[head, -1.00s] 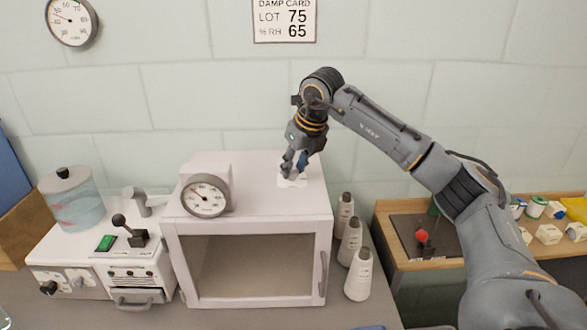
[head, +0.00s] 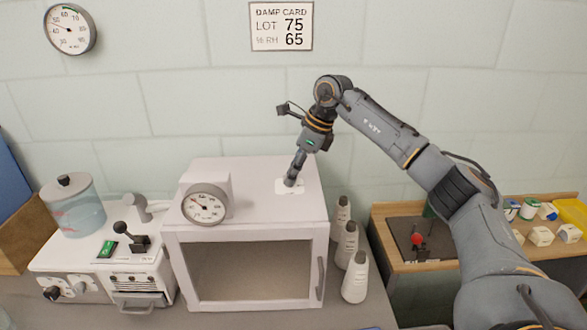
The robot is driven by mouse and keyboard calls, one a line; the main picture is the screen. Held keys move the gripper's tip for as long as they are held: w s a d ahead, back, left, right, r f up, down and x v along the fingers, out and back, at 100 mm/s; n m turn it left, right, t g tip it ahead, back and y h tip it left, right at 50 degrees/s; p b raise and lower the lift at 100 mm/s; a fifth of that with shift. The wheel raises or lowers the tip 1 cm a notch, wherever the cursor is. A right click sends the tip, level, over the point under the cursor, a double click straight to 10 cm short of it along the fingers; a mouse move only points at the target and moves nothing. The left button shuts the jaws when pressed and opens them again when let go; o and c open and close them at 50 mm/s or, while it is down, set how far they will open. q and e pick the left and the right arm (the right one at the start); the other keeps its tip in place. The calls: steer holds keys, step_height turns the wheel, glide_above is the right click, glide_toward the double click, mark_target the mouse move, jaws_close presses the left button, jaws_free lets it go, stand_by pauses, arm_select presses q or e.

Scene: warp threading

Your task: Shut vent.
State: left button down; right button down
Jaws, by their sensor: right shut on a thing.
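A white cabinet (head: 250,228) with a glass front door stands in the middle of the counter. A small pale vent plate (head: 281,187) lies on its top, toward the right. My right gripper (head: 290,181) points down at this plate. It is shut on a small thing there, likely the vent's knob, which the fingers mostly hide. How far the vent is open cannot be told. My left gripper is not in view.
A round dial gauge (head: 204,204) stands on the cabinet top, left of my gripper. White bottles (head: 355,277) stand right of the cabinet. A white machine with a black lever (head: 131,236) stands at left. A damp card (head: 281,26) reading LOT 75, RH 65 hangs on the wall.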

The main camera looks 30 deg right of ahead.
stand_by(0.6)
steer(key=c, duration=1)
jaws_free()
steer(key=shift+r, duration=0.15)
steer(key=v, duration=1.1)
steer(key=shift+r, duration=0.3)
steer(key=shift+f, duration=0.1)
